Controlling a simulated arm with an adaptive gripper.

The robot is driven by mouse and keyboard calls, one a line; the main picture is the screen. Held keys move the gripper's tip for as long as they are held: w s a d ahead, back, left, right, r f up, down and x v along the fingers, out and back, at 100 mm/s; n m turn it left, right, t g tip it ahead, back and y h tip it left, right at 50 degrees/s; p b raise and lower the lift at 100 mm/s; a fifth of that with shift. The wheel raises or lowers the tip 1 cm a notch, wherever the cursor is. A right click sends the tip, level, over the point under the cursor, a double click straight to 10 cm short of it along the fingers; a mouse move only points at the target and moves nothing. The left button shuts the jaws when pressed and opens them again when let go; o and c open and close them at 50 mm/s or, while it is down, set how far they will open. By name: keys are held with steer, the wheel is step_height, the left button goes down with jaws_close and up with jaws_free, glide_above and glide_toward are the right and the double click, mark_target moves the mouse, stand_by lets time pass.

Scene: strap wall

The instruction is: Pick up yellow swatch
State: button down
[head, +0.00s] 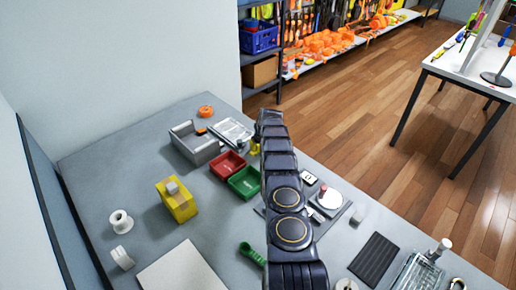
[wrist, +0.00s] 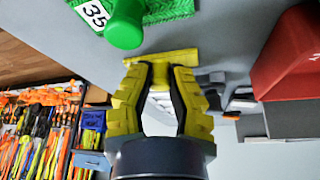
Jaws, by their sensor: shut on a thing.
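The yellow swatch (wrist: 172,56) shows in the wrist view as a flat yellow strip across the tips of my gripper (wrist: 160,72). My gripper has yellow fingers with dark inner pads. It is shut on the swatch, with a gap between the fingers behind the tips. In the head view my arm hides most of the gripper, and only a small yellow part shows beside the arm, past the green tray. I cannot tell there whether it is finger or swatch.
A red tray (head: 227,165) and a green tray (head: 244,182) stand left of my arm. A grey box (head: 194,147) and a yellow block (head: 177,206) are farther left. The wrist view shows a green item with a "35" tag (wrist: 94,14) and a red wall (wrist: 288,62) nearby.

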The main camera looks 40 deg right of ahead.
steer(key=shift+r, duration=0.3)
step_height(320, 180, up, 2)
steer(key=shift+r, duration=0.2)
steer(key=s+a+r, duration=0.9)
steer(key=s+r, duration=0.1)
steer(key=shift+s, duration=0.4)
